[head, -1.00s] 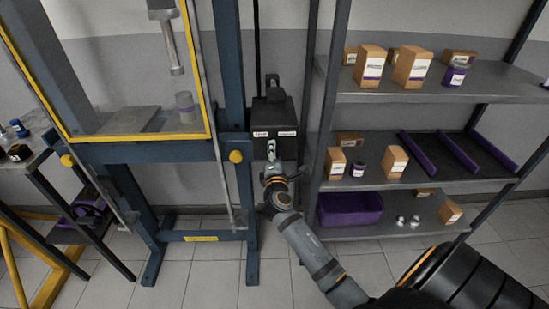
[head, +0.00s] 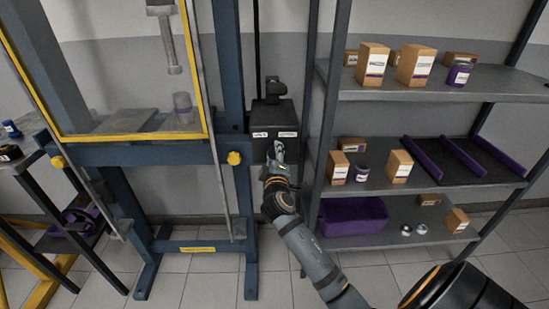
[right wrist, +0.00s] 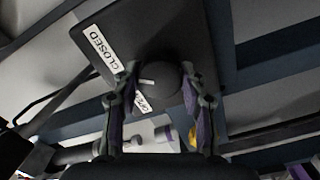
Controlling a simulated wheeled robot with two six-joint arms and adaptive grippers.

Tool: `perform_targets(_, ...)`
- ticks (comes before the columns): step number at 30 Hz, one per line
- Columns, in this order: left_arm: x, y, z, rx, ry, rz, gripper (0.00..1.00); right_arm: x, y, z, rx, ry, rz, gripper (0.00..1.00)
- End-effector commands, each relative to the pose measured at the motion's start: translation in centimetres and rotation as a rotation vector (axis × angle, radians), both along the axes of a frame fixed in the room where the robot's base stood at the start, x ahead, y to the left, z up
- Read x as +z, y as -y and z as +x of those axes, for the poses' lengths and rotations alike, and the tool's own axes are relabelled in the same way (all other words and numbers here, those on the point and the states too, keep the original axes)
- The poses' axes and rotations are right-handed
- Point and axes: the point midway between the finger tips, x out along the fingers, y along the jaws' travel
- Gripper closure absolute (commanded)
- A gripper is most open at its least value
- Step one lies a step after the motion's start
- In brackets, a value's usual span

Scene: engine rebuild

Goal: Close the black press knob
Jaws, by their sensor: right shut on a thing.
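The black press knob (right wrist: 170,84) is round with a short white pointer mark. It sits on the face of a black box (right wrist: 130,30), between a "CLOSED" label (right wrist: 103,48) and an "OPEN" label (right wrist: 142,103). In the right wrist view the white mark points to the left, between the two labels. My right gripper (right wrist: 161,72) is shut on the knob, one finger on each side. In the head view the black box (head: 272,117) is fixed to the blue press frame, and my right gripper (head: 277,154) hides the knob there. My left gripper is out of view.
The blue press frame (head: 235,85) with a yellow-edged guard stands to the left. A grey shelf rack (head: 440,88) with cartons and a purple bin (head: 352,215) stands close on the right. A dark cart (head: 30,160) is at far left.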

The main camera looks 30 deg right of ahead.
Motion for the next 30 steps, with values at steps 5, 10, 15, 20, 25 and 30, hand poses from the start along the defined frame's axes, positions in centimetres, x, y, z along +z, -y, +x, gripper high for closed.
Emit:
perform_targets(5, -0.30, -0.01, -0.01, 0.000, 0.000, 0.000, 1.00, -0.12, 0.02, -0.02, 0.000, 0.015, 0.027, 0.89)
perform_targets(10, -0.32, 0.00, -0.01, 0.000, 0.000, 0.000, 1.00, -0.10, 0.01, -0.02, -0.001, 0.020, 0.037, 0.89)
perform_targets(15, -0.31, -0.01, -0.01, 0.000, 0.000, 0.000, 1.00, -0.10, 0.01, -0.02, -0.001, 0.020, 0.038, 0.89)
perform_targets(20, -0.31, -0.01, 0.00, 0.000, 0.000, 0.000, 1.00, -0.11, 0.01, -0.02, -0.001, 0.020, 0.037, 0.52)
perform_targets(25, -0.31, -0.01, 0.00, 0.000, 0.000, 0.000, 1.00, -0.08, 0.00, -0.01, 0.000, 0.020, 0.036, 0.35)
perform_targets(30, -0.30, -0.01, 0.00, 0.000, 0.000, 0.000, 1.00, -0.05, 0.00, -0.01, 0.000, 0.020, 0.036, 0.35)
